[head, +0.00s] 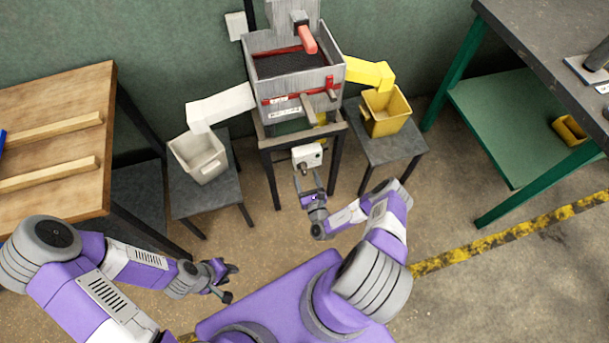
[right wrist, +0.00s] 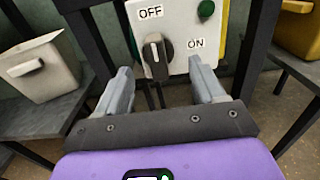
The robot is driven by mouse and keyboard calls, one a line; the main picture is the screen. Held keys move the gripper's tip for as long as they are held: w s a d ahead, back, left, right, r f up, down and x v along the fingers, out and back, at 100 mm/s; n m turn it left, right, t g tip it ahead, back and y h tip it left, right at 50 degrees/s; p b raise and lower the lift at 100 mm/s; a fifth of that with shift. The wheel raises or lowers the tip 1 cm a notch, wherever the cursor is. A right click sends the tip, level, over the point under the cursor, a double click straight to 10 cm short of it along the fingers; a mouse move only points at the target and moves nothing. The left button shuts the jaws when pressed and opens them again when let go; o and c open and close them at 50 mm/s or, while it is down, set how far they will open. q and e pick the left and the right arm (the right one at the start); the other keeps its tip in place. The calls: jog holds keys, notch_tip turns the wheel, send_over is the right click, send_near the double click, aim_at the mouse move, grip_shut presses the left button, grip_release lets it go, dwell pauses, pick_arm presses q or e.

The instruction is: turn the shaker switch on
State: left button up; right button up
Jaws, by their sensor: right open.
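The shaker (head: 295,70) is a grey metal box with a dark sieve, standing on a dark frame in the middle of the head view. Its white switch box (head: 307,156) hangs at the front of the frame. In the right wrist view the black rotary knob (right wrist: 157,56) sits between the OFF and ON labels, its pale mark upright and leaning toward OFF. A green lamp (right wrist: 206,10) is above ON. My right gripper (head: 309,182) is open just in front of the switch box, its fingers on either side of the knob, apart from it. My left gripper (head: 229,281) is low at left, fingers apart, empty.
A white bin (head: 200,158) and a yellow bin (head: 386,110) stand on stools beside the shaker, under its white and yellow chutes. A wooden table (head: 60,130) is at left, a green-legged workbench (head: 545,40) at right. The floor before the shaker is clear.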

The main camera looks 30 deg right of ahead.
jog(key=shift+b+x, duration=0.3)
jog(key=shift+x, duration=1)
jog(key=c, duration=1)
jog(key=shift+c, duration=0.2)
